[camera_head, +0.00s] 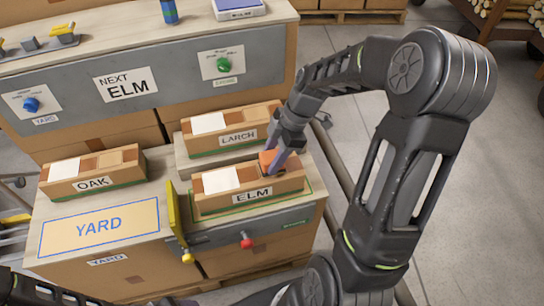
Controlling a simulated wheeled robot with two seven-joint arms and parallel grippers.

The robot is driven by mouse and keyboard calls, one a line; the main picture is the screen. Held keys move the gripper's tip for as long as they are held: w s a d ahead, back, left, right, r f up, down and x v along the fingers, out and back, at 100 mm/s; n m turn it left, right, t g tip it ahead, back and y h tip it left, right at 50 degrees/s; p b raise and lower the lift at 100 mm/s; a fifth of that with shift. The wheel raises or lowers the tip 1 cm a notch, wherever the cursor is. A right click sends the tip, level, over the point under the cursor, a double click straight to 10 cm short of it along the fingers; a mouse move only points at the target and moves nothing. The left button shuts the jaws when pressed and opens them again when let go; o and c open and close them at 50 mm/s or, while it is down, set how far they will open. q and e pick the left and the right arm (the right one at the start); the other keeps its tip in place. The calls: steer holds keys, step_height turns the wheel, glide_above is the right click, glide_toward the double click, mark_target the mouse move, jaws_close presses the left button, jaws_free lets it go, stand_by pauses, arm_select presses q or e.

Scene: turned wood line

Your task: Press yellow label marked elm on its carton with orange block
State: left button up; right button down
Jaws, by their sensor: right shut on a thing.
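The ELM carton (215,205) lies on the green-edged bench at the centre, with a white label (221,179) on the left of its top. My right gripper (274,163) reaches down from the upper right and is shut on the orange block (266,157). The block is at the right part of the carton's top and seems to touch it; the exact contact is hidden by the fingers. I cannot make out a yellow label on this carton; the area under the block is hidden. My left gripper is not in view.
The LARCH carton (210,142) lies just behind, and the OAK carton (65,185) to the left. A yellow upright plate (174,214) stands left of the ELM carton. A YARD panel (140,217) is at the left front. The NEXT ELM sign (126,84) is on the back console.

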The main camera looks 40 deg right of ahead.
steer(key=shift+s, duration=0.1)
steer(key=shift+r+p, duration=2.1)
steer(key=shift+r, duration=1.4)
